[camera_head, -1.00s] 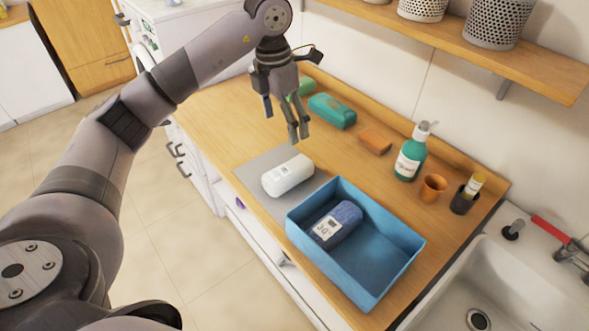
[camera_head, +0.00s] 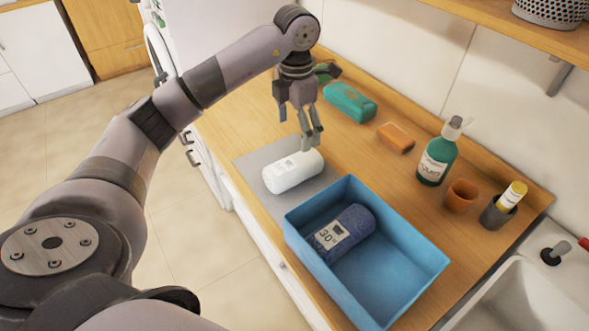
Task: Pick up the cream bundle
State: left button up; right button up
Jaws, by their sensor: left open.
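The cream bundle (camera_head: 292,174) is a whitish roll with a small printed label, lying on its side on a grey mat (camera_head: 262,163) on the wooden counter. My left gripper (camera_head: 299,132) is open and empty, its fingers pointing down above the bundle's far right end. In this view the fingertips appear very close to the bundle; I cannot tell whether they touch it. My right gripper is not in view.
A blue bin (camera_head: 402,238) holding a dark blue roll (camera_head: 346,230) stands just right of the mat. Behind are a green pack (camera_head: 350,101), an orange block (camera_head: 396,138), a pump bottle (camera_head: 437,158), a terracotta cup (camera_head: 460,195) and a dark holder (camera_head: 497,212).

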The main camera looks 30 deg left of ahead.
aim_at(294, 161)
pick_arm(q)
notch_tip(294, 161, down, 8)
jog(key=shift+p, duration=1)
jog(key=shift+f, duration=0.25)
jog(key=f+p, duration=0.1)
jog(key=f, duration=0.1)
jog(key=f+p, duration=0.1)
jog(key=shift+s+a+f, duration=0.2)
jog(key=shift+f, duration=0.7)
jog(key=shift+c, duration=0.5)
jog(key=shift+w+r, duration=0.1)
jog(key=c, duration=1.4)
jog(key=shift+c, duration=0.2)
